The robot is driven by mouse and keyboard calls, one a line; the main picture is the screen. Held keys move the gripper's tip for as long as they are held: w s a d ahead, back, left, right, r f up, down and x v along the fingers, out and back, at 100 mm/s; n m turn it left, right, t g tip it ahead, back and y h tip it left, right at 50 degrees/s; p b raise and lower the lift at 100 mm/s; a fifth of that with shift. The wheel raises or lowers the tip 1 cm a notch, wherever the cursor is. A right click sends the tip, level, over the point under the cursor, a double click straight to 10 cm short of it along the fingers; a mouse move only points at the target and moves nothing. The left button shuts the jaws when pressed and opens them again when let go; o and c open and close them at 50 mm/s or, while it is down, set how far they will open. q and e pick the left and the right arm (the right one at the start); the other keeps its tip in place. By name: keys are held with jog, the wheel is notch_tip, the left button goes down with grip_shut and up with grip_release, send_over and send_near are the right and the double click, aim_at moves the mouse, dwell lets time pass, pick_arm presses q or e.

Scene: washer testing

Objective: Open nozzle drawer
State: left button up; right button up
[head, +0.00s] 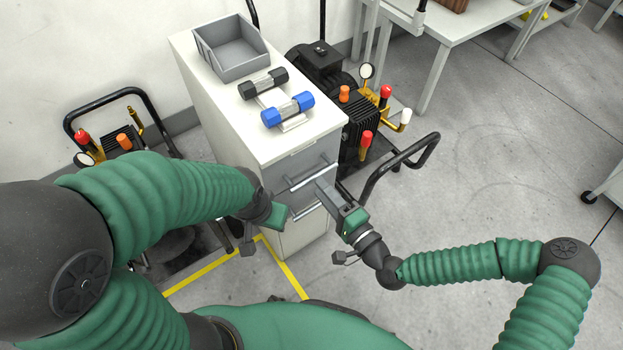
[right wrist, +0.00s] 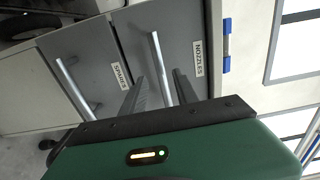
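The nozzle drawer (right wrist: 190,35) is the upper grey drawer of a white cabinet, labelled NOZZLES in the right wrist view. It looks shut. Its silver bar handle (right wrist: 157,55) also shows in the head view (head: 312,174). My right gripper (right wrist: 160,90) is open, with one dark finger on each side of the handle's near end; I cannot tell whether they touch it. In the head view my right gripper (head: 324,190) is at the drawer front. My left gripper (head: 279,214) is low by the cabinet's front left; its fingers are not clear.
The SPARES drawer (right wrist: 80,70) is below. On the white cabinet top (head: 235,115) are a grey bin (head: 231,50) and two fixtures with black (head: 263,83) and blue (head: 288,110) ends. Pressure washers stand left (head: 115,135) and right (head: 368,125). Floor at right is free.

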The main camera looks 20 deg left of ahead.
aim_at(314, 175)
jog(key=x, duration=0.2)
jog(key=b+x, duration=0.1)
jog(key=x, duration=0.1)
jog(key=shift+w, duration=0.5)
jog(key=shift+a, duration=0.35)
jog(key=shift+d, duration=0.15)
grip_shut()
jog(key=shift+f, duration=0.1)
dwell(0.4)
